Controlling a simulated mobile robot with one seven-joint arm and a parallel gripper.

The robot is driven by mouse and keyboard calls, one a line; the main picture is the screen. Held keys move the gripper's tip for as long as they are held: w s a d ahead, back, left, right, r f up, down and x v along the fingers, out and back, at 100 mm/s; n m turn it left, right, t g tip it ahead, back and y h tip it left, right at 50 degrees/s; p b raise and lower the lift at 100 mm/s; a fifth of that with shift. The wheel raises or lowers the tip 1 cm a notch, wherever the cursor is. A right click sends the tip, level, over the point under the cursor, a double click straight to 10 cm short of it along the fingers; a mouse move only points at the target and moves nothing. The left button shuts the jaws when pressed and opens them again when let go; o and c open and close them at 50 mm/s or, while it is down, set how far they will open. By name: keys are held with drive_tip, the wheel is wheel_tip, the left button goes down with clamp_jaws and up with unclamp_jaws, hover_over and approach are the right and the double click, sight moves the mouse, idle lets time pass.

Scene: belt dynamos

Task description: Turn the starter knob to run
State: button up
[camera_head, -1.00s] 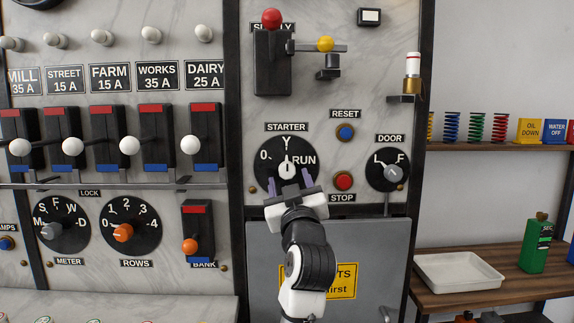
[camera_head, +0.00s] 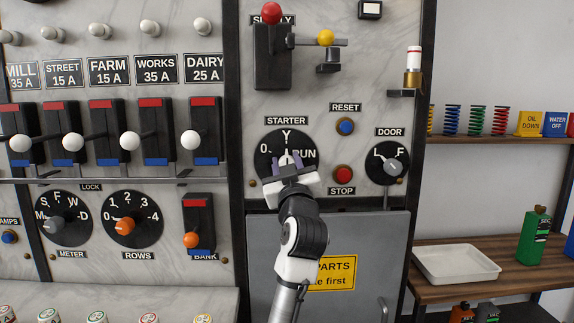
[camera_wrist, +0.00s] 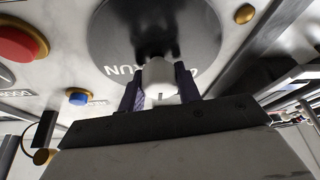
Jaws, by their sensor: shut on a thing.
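The starter knob (camera_head: 285,156) is white and sits on a round black dial (camera_head: 263,150) marked 0, Y and RUN, in the middle of the head view. Its visible part points up, about toward Y. My gripper (camera_head: 289,161) reaches it from below, its purple fingers shut on the knob from both sides. In the wrist view my gripper (camera_wrist: 160,88) has one finger on each side of the white knob (camera_wrist: 160,76). The wrist and fingers hide the dial's lower part and much of the knob in the head view.
Right of the dial are the blue reset button (camera_head: 345,126), the red stop button (camera_head: 343,174) and the door knob (camera_head: 393,166). A red-topped supply lever (camera_head: 271,14) is above. A grey cabinet door (camera_head: 385,235) lies below. Switches with white balls line the left panel.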

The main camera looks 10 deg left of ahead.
drive_tip(key=shift+m, duration=0.4)
drive_tip(key=m+h, duration=0.2)
drive_tip(key=m, duration=0.2)
drive_tip(key=m+t+h+p, duration=0.1)
drive_tip(key=m+h, duration=0.2)
drive_tip(key=m, duration=0.2)
drive_tip(key=m+h, duration=0.1)
drive_tip(key=m, duration=0.2)
drive_tip(key=m+h, duration=0.2)
drive_tip(key=m, duration=0.2)
drive_tip(key=shift+g, duration=0.3)
drive_tip(key=shift+m, duration=0.3)
drive_tip(key=o, duration=1)
drive_tip(key=shift+h, duration=0.4)
drive_tip(key=shift+c, duration=0.2)
drive_tip(key=shift+s, duration=0.1)
drive_tip(key=b+v, duration=0.4)
drive_tip(key=v, duration=0.9)
drive_tip(key=shift+s, duration=0.35)
drive_tip(key=shift+d, duration=0.1)
